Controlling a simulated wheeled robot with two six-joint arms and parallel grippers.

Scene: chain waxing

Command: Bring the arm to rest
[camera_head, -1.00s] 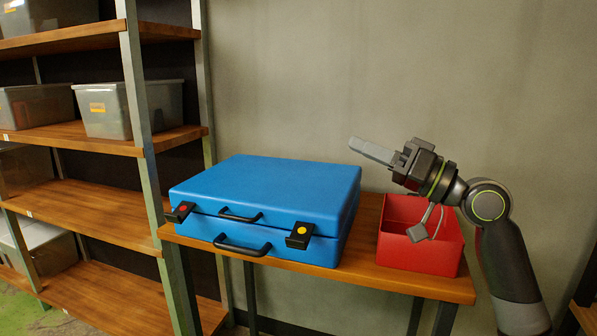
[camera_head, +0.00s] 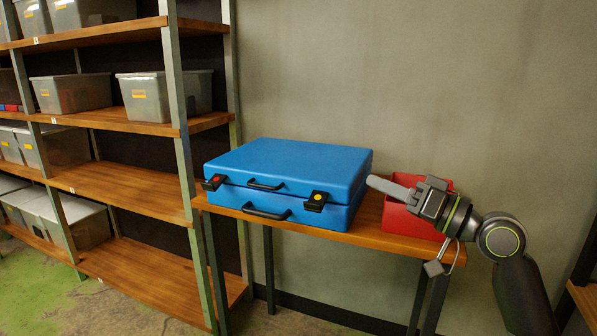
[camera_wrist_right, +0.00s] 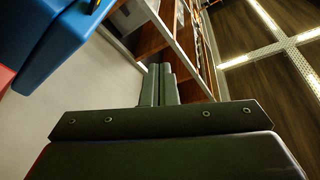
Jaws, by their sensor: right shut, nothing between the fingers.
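My right gripper (camera_head: 384,185) is shut and empty. In the head view it reaches in from the right, in front of the red bin and close to the right end of the blue case as the picture shows it. In the right wrist view its fingers (camera_wrist_right: 158,84) lie together, with nothing between them. My left gripper is not in view.
A closed blue case (camera_head: 290,160) with black handles and latches lies on a wooden table (camera_head: 375,232). A red open bin (camera_head: 402,221) stands at the table's right, partly hidden by my arm. A shelf unit (camera_head: 182,135) with grey bins (camera_head: 160,97) stands left.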

